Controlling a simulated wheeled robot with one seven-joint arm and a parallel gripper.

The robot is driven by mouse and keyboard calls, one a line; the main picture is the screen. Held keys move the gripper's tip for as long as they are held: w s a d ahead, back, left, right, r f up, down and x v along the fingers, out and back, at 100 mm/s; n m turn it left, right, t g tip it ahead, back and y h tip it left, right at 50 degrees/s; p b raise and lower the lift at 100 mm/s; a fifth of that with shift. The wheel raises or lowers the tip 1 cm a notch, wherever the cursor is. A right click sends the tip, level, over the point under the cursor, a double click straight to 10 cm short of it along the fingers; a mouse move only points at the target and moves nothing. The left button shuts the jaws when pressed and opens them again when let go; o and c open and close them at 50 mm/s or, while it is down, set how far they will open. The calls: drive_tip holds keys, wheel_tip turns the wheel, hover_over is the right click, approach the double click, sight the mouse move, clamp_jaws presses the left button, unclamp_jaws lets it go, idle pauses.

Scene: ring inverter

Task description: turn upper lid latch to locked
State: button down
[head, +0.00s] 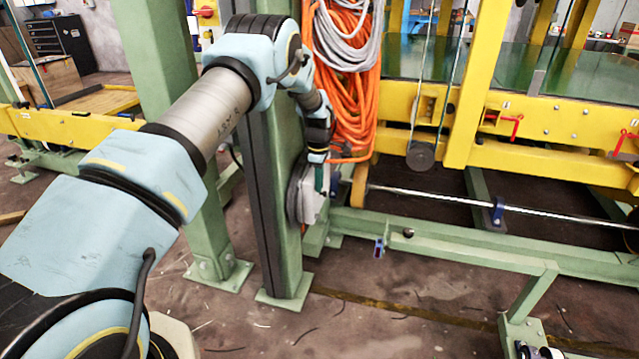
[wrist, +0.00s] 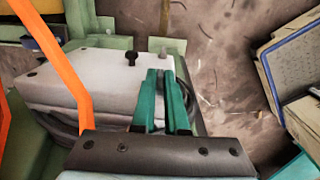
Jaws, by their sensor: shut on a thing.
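A grey box (wrist: 85,85), the ring inverter, is fixed to the green post; it shows in the head view (head: 310,207) low on the post's right side. A small black latch or knob (wrist: 131,60) stands up from the box edge in the wrist view, left of my fingers and apart from them. My gripper (wrist: 160,73) has teal fingers close together at the box's edge, shut on a small part, seemingly a lid latch, which the fingers hide. In the head view my gripper (head: 319,178) is small and beside the box. The latch's angle cannot be told.
The green post (head: 278,200) stands right behind the box. Orange cable (head: 350,80) hangs above, and an orange strand (wrist: 62,65) crosses the wrist view at left. A yellow frame (head: 475,90) and a green rail (head: 450,250) lie to the right. Open floor (head: 400,315) is in front.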

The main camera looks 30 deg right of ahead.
drive_tip(key=shift+s, duration=0.1)
idle(0.5)
drive_tip(key=f+t+h+b, duration=0.1)
drive_tip(key=t+h+b, duration=0.3)
drive_tip(key=b, duration=0.5)
drive_tip(key=s+a+t+h+b, duration=0.1)
drive_tip(key=t+h+b, duration=0.3)
drive_tip(key=b, duration=0.6)
drive_tip(key=f+t+h+b, duration=0.1)
drive_tip(key=t+h+b, duration=0.2)
drive_tip(key=b, duration=0.6)
drive_tip(key=shift+s+a+f+t+h+b, duration=0.2)
drive_tip(key=shift+f+t+h+b, duration=0.15)
drive_tip(key=shift+t, duration=0.55)
drive_tip(key=shift+r, duration=0.2)
drive_tip(key=c, duration=0.9)
unclamp_jaws()
drive_tip(key=shift+c, duration=0.2)
drive_tip(key=p+v, duration=0.2)
drive_tip(key=v, duration=0.8)
drive_tip(key=shift+s+a, duration=0.25)
drive_tip(key=shift+a, duration=0.05)
